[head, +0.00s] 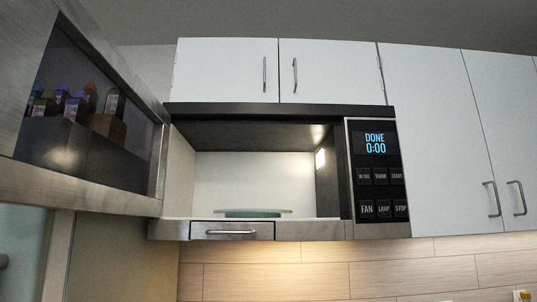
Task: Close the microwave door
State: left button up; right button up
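The microwave (370,232) is mounted under the upper cabinets, and its cavity is open to view. Its door (95,197), a steel frame around a dark window, stands swung wide open at the left, close to the camera. The door joins the body near the left side of the cavity. A greenish glass turntable (252,213) lies inside, with nothing on it. The control panel (376,170) at the right reads DONE 0:00. Neither of my grippers shows in the head view.
White upper cabinets (430,130) are closed above and right of the microwave. Bottles (75,104) and a brown box show in the door's window. A short handle (231,232) is on the microwave's lower front strip. The space before the cavity looks clear.

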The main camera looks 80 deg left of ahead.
aim_at(81, 130)
jog(key=k, duration=1.55)
jog(key=u, duration=1.7)
